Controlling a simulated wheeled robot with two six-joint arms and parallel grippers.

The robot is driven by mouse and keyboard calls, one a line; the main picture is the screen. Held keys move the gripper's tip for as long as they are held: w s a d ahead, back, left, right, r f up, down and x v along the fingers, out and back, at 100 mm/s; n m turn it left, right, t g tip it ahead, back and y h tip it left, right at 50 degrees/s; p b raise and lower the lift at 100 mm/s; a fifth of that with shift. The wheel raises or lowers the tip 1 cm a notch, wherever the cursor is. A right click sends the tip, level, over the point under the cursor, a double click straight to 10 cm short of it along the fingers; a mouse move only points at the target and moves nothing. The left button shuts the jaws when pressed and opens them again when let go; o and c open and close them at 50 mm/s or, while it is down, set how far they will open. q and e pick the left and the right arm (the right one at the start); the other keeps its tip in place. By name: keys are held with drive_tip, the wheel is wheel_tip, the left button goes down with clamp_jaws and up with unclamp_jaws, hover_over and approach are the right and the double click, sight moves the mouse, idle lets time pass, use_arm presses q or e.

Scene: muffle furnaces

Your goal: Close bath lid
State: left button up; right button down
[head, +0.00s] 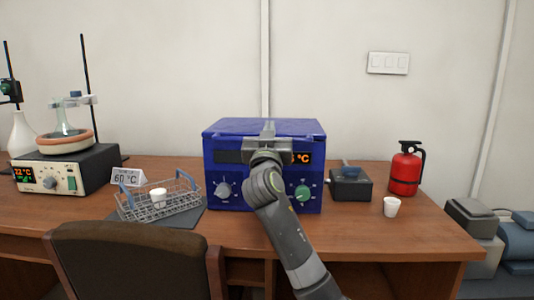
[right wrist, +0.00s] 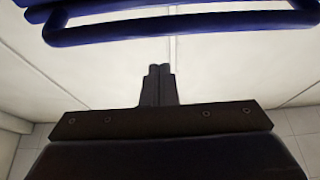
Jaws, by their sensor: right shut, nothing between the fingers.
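The blue bath (head: 264,180) stands on the table at the middle of the head view, with an orange display and two knobs on its front. Its lid (head: 225,127) appears as the blue top; I cannot tell how far open it is. My right gripper (head: 267,129) is in front of the bath's upper front, hiding part of the display. In the right wrist view the right gripper (right wrist: 160,70) has its fingers together and empty. A blue bar (right wrist: 180,24) crosses the top of that view, apart from the fingertips in the picture. My left gripper is not in view.
A wire basket (head: 145,213) with a white cup is left of the bath. A small dark device (head: 351,188), a white cup (head: 391,207) and a red extinguisher (head: 405,172) stand at right. A heater with a flask (head: 66,170) is far left. A chair (head: 130,262) is in front.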

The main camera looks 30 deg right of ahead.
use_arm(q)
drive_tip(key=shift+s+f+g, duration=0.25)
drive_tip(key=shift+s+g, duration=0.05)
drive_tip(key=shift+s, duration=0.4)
use_arm(e)
drive_tip(key=v, duration=1)
